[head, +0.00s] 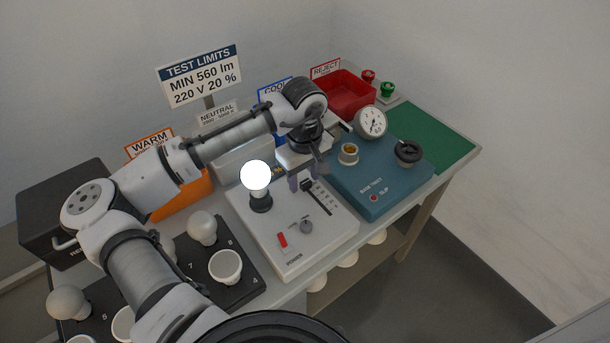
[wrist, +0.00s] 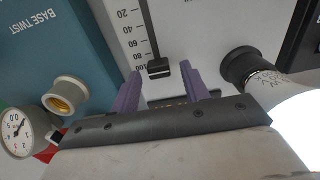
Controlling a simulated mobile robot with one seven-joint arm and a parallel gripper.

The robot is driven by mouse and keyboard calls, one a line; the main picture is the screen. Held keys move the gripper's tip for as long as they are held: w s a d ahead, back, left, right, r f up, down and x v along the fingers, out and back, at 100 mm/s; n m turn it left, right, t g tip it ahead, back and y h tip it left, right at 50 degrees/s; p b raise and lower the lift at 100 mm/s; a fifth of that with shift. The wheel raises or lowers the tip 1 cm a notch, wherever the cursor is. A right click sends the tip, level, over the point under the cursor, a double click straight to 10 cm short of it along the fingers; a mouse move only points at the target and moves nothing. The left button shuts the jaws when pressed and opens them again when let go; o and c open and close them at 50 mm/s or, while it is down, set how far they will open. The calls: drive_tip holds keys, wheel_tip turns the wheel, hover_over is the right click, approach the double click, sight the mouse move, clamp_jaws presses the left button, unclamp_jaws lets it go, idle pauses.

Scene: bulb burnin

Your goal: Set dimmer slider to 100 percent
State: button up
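The dimmer slider's black knob (wrist: 159,68) sits near the 100 end of its slotted track (wrist: 147,30), beside the 80 and 100 marks; its exact reading is hard to tell. In the head view the knob (head: 307,184) is at the far end of the track on the white test panel (head: 285,251). My gripper (wrist: 159,72) is open, with purple fingers spread on both sides of the knob and apart from it. In the head view my gripper (head: 303,181) is low over the panel's far edge, partly hidden by the arm.
A brightly lit bulb (head: 256,176) stands in the panel's socket, close left of my gripper. The blue base-twist tester (head: 382,187) is close on the right.

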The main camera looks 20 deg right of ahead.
sight(305, 181)
wheel_tip(305, 181, up, 14)
drive_tip(key=b, duration=0.1)
drive_tip(key=shift+b, duration=0.35)
drive_tip(key=shift+f, duration=0.1)
idle(0.4)
